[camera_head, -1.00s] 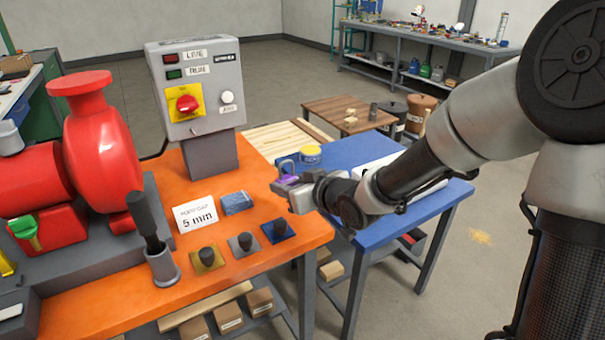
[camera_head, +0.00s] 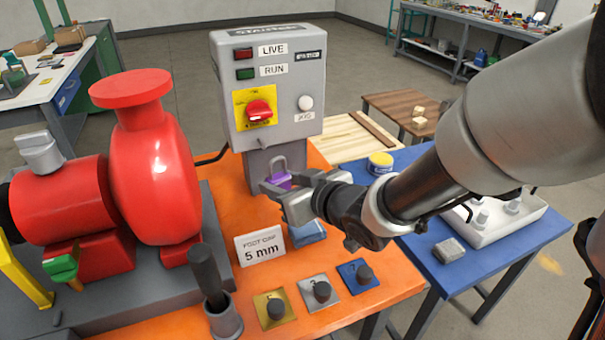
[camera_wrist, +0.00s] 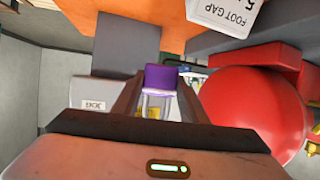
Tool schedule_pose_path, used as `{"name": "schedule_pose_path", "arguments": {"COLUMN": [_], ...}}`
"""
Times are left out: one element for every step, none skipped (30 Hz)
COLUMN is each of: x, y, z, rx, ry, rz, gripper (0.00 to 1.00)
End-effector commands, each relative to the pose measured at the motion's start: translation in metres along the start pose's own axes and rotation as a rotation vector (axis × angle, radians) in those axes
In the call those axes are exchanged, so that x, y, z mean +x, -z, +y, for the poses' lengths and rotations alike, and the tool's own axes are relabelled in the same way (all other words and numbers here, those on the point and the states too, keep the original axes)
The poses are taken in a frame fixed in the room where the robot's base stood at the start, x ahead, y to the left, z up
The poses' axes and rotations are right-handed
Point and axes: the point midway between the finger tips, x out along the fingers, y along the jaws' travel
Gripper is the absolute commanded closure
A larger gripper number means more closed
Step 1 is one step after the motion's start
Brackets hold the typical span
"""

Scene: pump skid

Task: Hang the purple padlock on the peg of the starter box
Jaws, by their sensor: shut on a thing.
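The purple padlock (camera_head: 279,180) is held in my gripper (camera_head: 283,187), with its grey shackle upward. In the wrist view the purple body (camera_wrist: 161,77) and pale shackle sit between the two fingers. The grey starter box (camera_head: 287,85) stands on a pedestal at the back of the orange bench, with a red rotary switch (camera_head: 259,111) on a yellow plate. The padlock appears in front of the pedestal, just below the box's lower edge. A small mark under the switch may be the peg; it is too small to be sure.
A red pump (camera_head: 150,170) stands at the left. A blue table (camera_head: 425,270) adjoins at the right.

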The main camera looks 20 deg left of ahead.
Motion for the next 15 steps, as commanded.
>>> {"name": "schedule_pose_path", "arguments": {"x": [0.000, 0.000, 0.000, 0.000, 0.001, 0.002, 0.003, 0.004, 0.006, 0.008, 0.009, 0.011, 0.013, 0.015, 0.017], "y": [0.001, 0.002, 0.002, 0.002, 0.002, 0.002, 0.003, 0.003, 0.003, 0.003, 0.004, 0.005, 0.006, 0.006, 0.007], "z": [-0.003, -0.004, -0.004, -0.004, -0.004, -0.004, -0.004, -0.004, -0.003, -0.003, -0.002, -0.002, -0.001, -0.001, 0.000], "rx": [-0.002, -0.002, -0.002, -0.002, -0.002, -0.002, -0.002, -0.002, -0.001, -0.001, -0.001, -0.002, -0.002, -0.002, -0.002], "ry": [0.005, 0.006, 0.007, 0.007, 0.008, 0.008, 0.008, 0.008, 0.008, 0.008, 0.008, 0.008, 0.008, 0.008, 0.008], "rz": [0.002, 0.003, 0.003, 0.003, 0.004, 0.004, 0.004, 0.004, 0.003, 0.003, 0.003, 0.004, 0.004, 0.004, 0.004], "gripper": [0.87, 0.87, 0.87, 0.87, 0.87, 0.87, 0.87, 0.87, 0.87, 0.87, 0.87, 0.87, 0.87, 0.87, 0.87]}}
